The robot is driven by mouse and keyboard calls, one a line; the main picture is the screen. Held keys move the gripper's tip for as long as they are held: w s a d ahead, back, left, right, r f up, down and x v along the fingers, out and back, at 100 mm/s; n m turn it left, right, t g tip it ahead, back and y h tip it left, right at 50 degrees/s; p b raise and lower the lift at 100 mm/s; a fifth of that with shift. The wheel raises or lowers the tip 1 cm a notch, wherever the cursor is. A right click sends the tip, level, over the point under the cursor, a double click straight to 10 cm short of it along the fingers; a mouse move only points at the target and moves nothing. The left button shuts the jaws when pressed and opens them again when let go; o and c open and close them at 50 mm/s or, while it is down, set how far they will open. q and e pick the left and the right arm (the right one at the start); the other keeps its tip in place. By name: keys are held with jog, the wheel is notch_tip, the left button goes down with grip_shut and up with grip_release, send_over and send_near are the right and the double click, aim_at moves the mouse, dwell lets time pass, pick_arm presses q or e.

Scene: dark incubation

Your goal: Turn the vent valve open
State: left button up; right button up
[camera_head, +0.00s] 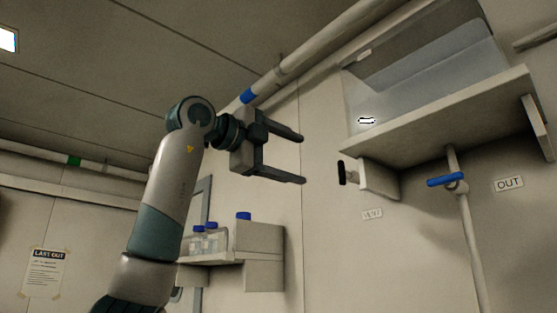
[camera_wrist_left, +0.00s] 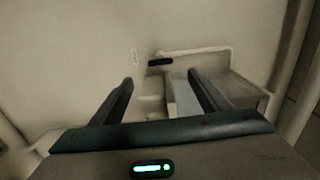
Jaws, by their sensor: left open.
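My right gripper is not in view.
A shelf (camera_head: 440,115) with a clear-fronted case (camera_head: 430,75) overhangs the valve. A blue lever (camera_head: 446,180) on a pipe is at right, near an OUT sign (camera_head: 509,183). Blue-capped bottles (camera_head: 212,238) stand on a lower shelf. A large pipe (camera_head: 310,55) runs overhead.

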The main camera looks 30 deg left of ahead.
pick_arm(q)
jog(key=shift+b+v, duration=0.35)
jog(key=shift+v, duration=1.6)
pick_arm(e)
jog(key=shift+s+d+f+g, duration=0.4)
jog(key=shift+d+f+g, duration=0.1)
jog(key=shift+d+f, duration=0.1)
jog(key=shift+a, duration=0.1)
